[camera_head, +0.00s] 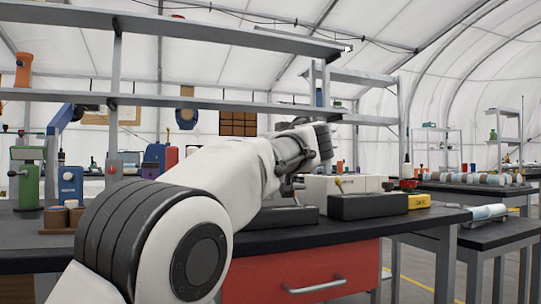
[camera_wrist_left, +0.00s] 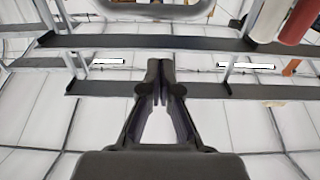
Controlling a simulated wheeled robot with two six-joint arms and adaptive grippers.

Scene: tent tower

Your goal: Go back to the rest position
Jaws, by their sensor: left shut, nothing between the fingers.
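My left arm comes in from the left in the head view and reaches over the front of the workbench (camera_head: 400,226). Its wrist is around the middle of the picture, and the gripper is mostly hidden behind it. In the left wrist view my left gripper (camera_wrist_left: 160,66) has its two fingertips together, with nothing between them. It points toward metal shelves and the white tent wall, clear of any object. My right gripper is in neither view.
Grey shelves (camera_head: 230,103) run above the bench. A dark box (camera_head: 366,206) and a yellow block (camera_head: 419,201) lie on the bench right of my wrist. A green device (camera_head: 27,180) stands at left. A red drawer (camera_head: 300,275) is below the top. Another table (camera_head: 500,232) stands at right.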

